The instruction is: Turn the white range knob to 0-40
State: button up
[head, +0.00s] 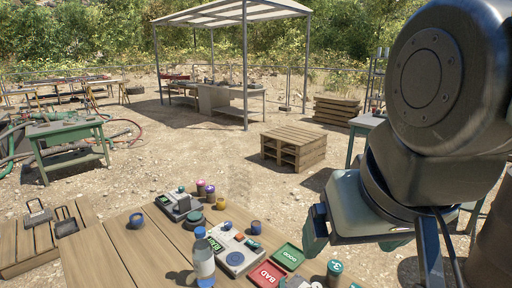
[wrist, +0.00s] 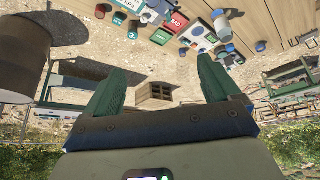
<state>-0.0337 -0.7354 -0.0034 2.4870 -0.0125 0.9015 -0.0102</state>
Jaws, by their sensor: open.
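A light grey instrument (head: 222,240) with a round dial lies on the wooden table, left of the red and green cards; it also shows in the wrist view (wrist: 199,33). A second grey device (head: 186,210) with a small green screen stands farther back on the table. I cannot make out for sure which part is the white range knob, nor read any range marks. My gripper (head: 355,243) is right of the instruments and above the table, apart from them. In the wrist view its two green fingers (wrist: 162,70) are spread wide with nothing between them.
The red BAD card (head: 267,275) and green GOOD card (head: 289,257) lie between instrument and gripper. A water bottle (head: 203,259) stands close left of the instrument. Several small coloured cups and a green canister (head: 334,271) stand around. The table's left part is fairly clear.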

jog(key=shift+w+f, duration=0.1)
jog(key=shift+w, duration=0.2)
jog(key=shift+c, duration=1.1)
jog(key=shift+n+g, duration=0.3)
jog(key=shift+g, duration=0.4)
jog(key=w, duration=0.2)
jog(key=w+f, duration=0.1)
jog(key=w, duration=0.2)
jog(key=w+f, duration=0.1)
jog(key=w, duration=0.1)
jog(key=shift+w+d, duration=0.3)
jog(key=shift+c, duration=1.4)
jog(key=n+g, duration=0.3)
jog(key=g, duration=0.1)
send_over(317, 286)
notch_tip(317, 286, down, 29)
notch_tip(317, 286, down, 10)
jog(key=shift+f, duration=0.25)
jog(key=shift+m, duration=0.3)
jog(key=c, duration=1)
